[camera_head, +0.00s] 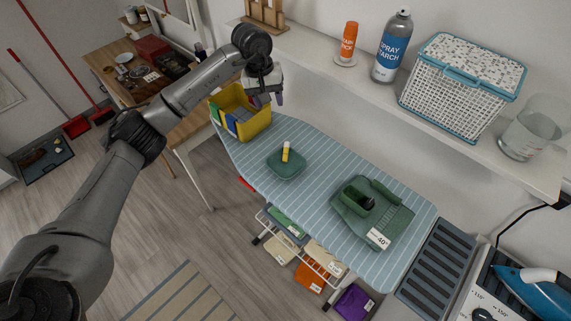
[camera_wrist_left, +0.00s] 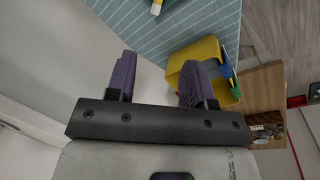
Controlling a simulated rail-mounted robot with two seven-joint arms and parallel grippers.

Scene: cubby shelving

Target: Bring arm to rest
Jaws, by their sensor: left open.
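My left arm reaches in from the left in the head view. Its gripper (camera_head: 262,99) hangs over the back edge of the ironing board (camera_head: 330,180), beside the yellow bin (camera_head: 240,125). In the left wrist view the two purple fingers of the gripper (camera_wrist_left: 158,82) stand apart with nothing between them. The yellow bin also shows there (camera_wrist_left: 205,52), just past one finger. My right gripper is in neither view.
A green dish (camera_head: 286,166) with a yellow stick and a green tray (camera_head: 370,215) lie on the board. The shelf above holds a spray starch can (camera_head: 391,48), an orange bottle (camera_head: 348,40), a lidded basket (camera_head: 460,85) and a clear jug (camera_head: 533,128). An iron (camera_head: 535,285) sits at right.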

